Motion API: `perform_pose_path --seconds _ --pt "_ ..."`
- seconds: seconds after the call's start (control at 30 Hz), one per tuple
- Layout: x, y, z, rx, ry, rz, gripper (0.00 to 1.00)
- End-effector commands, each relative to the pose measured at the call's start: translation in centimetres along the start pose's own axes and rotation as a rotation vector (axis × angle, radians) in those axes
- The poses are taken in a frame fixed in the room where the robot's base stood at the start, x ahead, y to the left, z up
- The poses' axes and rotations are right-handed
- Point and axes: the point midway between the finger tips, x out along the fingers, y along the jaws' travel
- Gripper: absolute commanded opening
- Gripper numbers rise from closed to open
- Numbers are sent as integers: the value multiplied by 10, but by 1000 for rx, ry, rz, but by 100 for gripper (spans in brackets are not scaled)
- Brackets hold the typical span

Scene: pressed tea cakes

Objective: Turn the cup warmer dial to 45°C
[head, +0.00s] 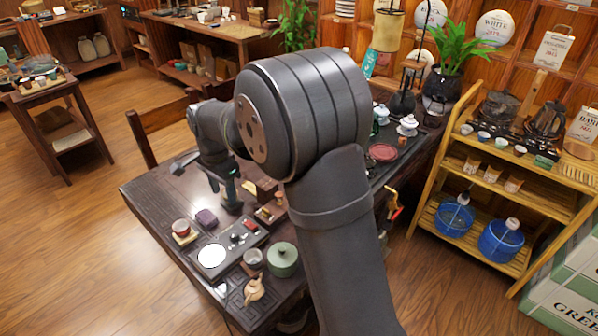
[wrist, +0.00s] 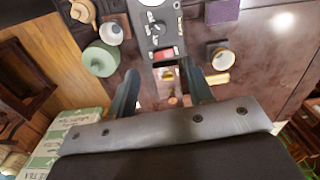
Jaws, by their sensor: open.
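The cup warmer (head: 228,249) is a dark flat panel on the table with a round white plate (head: 211,257) at its near left end. Small dark knobs and a red switch (head: 248,225) sit towards its other end. In the wrist view the panel (wrist: 141,18) runs down from the top, with a dark round knob (wrist: 158,28) above the red switch (wrist: 166,53). The dial's markings are too small to read. My gripper (wrist: 160,76) is open and empty, its fingers either side of the panel's red-switch end, apart from the knob. It also shows in the head view (head: 228,198).
A green lidded jar (head: 283,260), a pale cup (head: 253,257) and a clay teapot (head: 254,289) stand right of the warmer.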

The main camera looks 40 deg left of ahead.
Motion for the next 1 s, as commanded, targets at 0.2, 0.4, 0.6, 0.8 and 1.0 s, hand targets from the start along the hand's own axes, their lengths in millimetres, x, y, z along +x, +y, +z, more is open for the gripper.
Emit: perform_pose_path --seconds 0.2,0.4,0.6,0.8,1.0 --pt "37 1 0 1 -2 6 48" --pt "81 1 0 1 -2 6 48" --pt "124 1 0 1 -1 5 48" --pt "155 1 0 1 -1 3 48" --pt "169 1 0 1 0 2 48"
